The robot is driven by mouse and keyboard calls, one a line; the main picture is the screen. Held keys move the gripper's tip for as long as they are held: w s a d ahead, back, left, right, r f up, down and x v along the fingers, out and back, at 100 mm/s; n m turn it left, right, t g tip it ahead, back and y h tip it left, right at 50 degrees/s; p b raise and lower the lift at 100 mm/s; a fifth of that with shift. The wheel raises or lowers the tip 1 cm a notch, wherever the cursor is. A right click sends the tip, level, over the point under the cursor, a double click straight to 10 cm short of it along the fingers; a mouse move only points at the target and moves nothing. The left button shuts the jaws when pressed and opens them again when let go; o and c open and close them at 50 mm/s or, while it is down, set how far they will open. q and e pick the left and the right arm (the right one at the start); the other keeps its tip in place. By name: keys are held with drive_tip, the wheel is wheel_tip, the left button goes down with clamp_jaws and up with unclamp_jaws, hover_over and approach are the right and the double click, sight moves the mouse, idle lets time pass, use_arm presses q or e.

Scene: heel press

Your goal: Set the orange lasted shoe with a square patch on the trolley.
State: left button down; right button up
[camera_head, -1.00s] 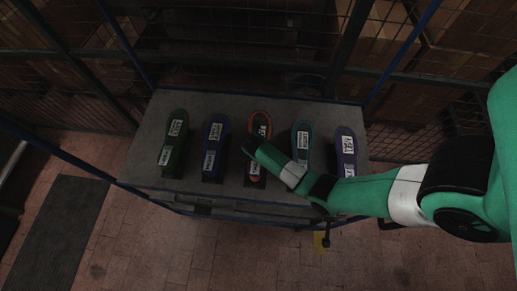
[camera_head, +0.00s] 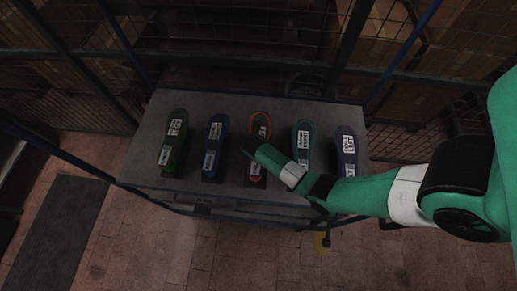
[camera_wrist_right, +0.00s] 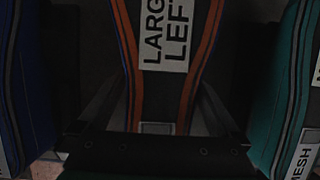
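The orange-trimmed shoe (camera_head: 260,122) stands in the middle of the row on the grey top of a blue-framed trolley (camera_head: 232,112). My right gripper (camera_head: 250,152) reaches over its near part and hides some of it. In the right wrist view the orange shoe (camera_wrist_right: 188,85) carries a white label reading "LARGE LEFT" and a small square patch (camera_wrist_right: 157,128) near the gripper. There my right gripper (camera_wrist_right: 157,105) is open, with one finger on each side of the shoe; contact cannot be told. My left gripper is not in view.
A green shoe (camera_head: 175,140) and a blue shoe (camera_head: 214,145) stand left of it; a teal shoe (camera_head: 302,140) and a purple shoe (camera_head: 347,150) stand right. The neighbours are close. A dark mat (camera_head: 60,230) lies on the floor at left.

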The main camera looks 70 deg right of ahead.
drive_tip(key=shift+s+f, duration=0.1)
drive_tip(key=p+v, duration=0.2)
drive_tip(key=v, duration=0.9)
drive_tip(key=shift+a+r+p, duration=0.2)
drive_tip(key=shift+r+p, duration=0.15)
